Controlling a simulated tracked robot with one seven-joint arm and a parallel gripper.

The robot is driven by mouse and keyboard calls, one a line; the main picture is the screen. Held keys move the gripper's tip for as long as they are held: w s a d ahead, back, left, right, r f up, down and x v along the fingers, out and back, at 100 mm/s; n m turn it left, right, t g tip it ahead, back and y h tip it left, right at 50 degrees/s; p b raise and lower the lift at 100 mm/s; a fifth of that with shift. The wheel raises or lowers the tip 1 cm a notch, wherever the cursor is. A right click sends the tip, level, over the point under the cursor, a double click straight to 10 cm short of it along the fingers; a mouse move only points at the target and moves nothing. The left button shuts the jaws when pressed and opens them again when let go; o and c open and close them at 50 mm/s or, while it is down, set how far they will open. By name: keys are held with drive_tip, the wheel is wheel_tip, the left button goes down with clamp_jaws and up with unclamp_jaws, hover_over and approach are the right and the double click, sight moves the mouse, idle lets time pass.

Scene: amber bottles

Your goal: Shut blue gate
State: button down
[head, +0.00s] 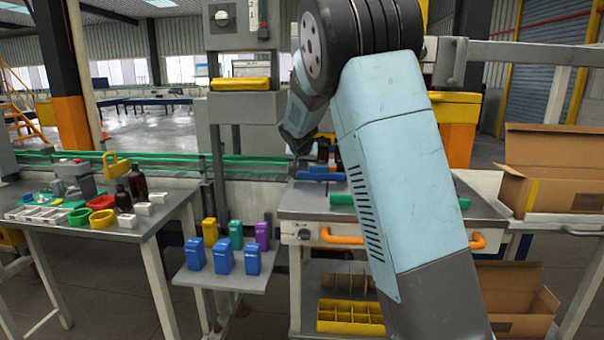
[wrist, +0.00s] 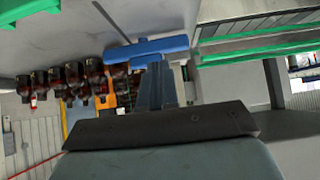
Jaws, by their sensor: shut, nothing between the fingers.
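The blue gate (head: 318,174) shows in the head view as a blue bar on the grey machine top, just left of my arm, which covers the area to its right. In the wrist view the blue gate (wrist: 132,52) is a blue bar lying across the upper middle. My gripper (head: 294,168) points down near the gate's left end in the head view. In the wrist view my gripper (wrist: 156,70) is shut and empty, its tips close to the bar; I cannot tell whether they touch. Amber bottles (wrist: 75,77) stand in a row beside the gate in the wrist view.
A green bar (head: 342,199) lies nearer on the machine top, partly behind my arm. Green conveyor rails (head: 250,158) run behind. A left table (head: 160,215) holds bottles and bowls. An open carton (head: 550,170) stands right. A low shelf (head: 225,280) carries several coloured containers.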

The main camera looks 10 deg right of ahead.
drive_tip(key=w+a, duration=0.1)
drive_tip(key=w, duration=0.1)
approach(303, 175)
drive_tip(key=f, duration=0.1)
drive_tip(key=w+f, duration=0.1)
drive_tip(key=w+d+f, duration=0.1)
drive_tip(key=f, duration=0.1)
drive_tip(key=shift+d+f, duration=0.1)
drive_tip(key=shift+w+d, duration=0.2)
drive_tip(key=shift+w, duration=0.35)
drive_tip(key=shift+w+d, duration=0.15)
drive_tip(key=shift+w, duration=0.4)
drive_tip(key=shift+w+a, duration=0.1)
drive_tip(key=shift+a, duration=0.1)
